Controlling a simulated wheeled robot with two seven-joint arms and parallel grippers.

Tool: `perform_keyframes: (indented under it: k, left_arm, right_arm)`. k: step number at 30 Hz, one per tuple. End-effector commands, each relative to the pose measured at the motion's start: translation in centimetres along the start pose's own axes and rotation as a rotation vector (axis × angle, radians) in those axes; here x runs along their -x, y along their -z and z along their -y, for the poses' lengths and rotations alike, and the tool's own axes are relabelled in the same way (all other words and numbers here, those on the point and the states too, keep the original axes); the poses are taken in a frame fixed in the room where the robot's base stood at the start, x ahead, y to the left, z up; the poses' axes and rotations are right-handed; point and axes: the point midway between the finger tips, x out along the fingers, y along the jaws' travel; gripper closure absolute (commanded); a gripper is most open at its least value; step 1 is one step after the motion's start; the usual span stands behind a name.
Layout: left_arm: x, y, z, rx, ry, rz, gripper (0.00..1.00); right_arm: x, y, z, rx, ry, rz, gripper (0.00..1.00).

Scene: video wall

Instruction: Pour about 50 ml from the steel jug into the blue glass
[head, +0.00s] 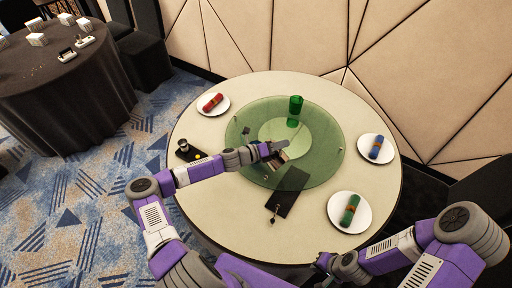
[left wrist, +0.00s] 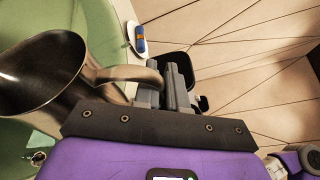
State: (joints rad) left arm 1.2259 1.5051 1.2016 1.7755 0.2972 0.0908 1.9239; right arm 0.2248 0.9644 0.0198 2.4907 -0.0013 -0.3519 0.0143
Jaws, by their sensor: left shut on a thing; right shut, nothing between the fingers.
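The steel jug (left wrist: 42,70) fills the left of the left wrist view, its wide mouth facing the camera. My left gripper (left wrist: 170,88) is shut on the jug's curved handle (left wrist: 128,74). In the head view my left gripper (head: 277,151) is over the green glass turntable, and the jug is mostly hidden there by the gripper and arm. A green glass (head: 295,104) stands upright farther back on the turntable, apart from the gripper. I cannot make out a blue glass in either view. My right gripper (head: 323,263) is shut and empty at the table's near edge.
The round table (head: 205,130) carries the turntable (head: 325,150). Plates with red (head: 213,102), blue (head: 376,147) and green (head: 349,209) rolled napkins stand around it. A black mat (head: 290,191) lies at the front; a small cup (head: 184,146) stands at the left. A padded wall is behind.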

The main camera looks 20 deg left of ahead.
Motion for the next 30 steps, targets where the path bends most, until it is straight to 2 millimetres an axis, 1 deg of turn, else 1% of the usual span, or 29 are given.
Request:
perform_keyframes:
  k: [30]
  left_arm:
    - [0.33,-1.01,0.23,0.065,0.026,0.007,1.00]
  right_arm:
    - [-0.23,0.01,-0.09,0.000,0.000,0.000,1.00]
